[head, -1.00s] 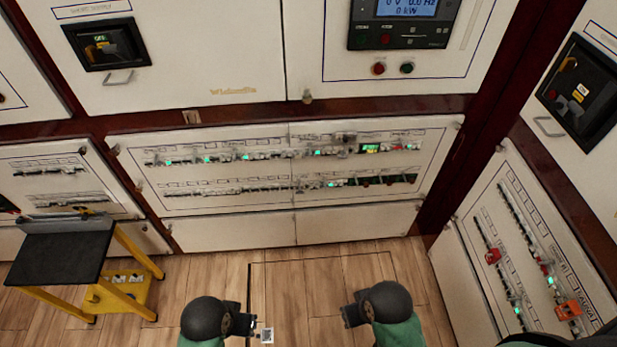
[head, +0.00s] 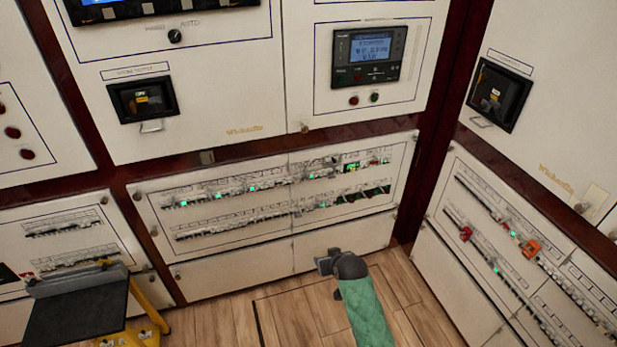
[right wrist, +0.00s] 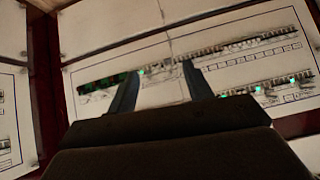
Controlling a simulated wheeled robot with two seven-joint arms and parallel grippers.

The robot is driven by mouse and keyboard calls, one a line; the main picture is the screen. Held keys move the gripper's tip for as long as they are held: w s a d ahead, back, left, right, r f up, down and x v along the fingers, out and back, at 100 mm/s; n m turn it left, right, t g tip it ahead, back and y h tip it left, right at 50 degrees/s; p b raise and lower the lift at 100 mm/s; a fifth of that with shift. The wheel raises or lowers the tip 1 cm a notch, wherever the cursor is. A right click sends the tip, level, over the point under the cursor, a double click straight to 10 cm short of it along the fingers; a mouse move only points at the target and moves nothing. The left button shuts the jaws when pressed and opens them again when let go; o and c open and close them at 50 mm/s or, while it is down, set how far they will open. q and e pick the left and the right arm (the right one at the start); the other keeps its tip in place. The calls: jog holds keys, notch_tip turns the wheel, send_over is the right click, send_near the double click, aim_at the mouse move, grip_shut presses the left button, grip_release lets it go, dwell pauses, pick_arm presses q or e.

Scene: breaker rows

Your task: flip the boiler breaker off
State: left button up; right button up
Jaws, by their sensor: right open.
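The middle panel (head: 230,273) carries an upper breaker row (head: 237,186) and a lower breaker row (head: 245,221), with several green lights. The labels are too small to read, so I cannot tell which breaker is the boiler's. My right gripper (head: 322,264) is in front of the panel's lower right part, below the rows and apart from the breakers. In the right wrist view its two open fingers (right wrist: 160,74) point toward the breaker rows (right wrist: 222,52), with nothing between them. My left gripper is out of view.
A black-topped yellow cart (head: 80,315) stands at the lower left. A side panel (head: 452,257) at the right has breaker rows with a red lockout (head: 465,233) and an orange one (head: 531,248). Wooden floor (head: 290,312) is clear in front of the middle panel.

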aim_at(306, 177)
jog(key=w+a+r+t+p, duration=0.1)
jog(key=w+r, duration=0.3)
jog(key=w, duration=0.4)
jog(key=w+a+r+t+y, duration=0.1)
jog(key=w+a+r+t, duration=0.15)
jog(key=w, duration=0.45)
jog(key=w+r+t+p, duration=0.1)
jog(key=w+r, duration=0.4)
jog(key=w, duration=0.3)
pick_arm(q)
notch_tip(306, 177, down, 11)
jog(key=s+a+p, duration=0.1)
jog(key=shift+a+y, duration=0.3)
pick_arm(e)
jog(key=shift+n, duration=0.3)
jog(key=x, duration=0.8)
jog(key=shift+a+f, duration=0.2)
jog(key=shift+s, duration=0.1)
jog(key=c, duration=1)
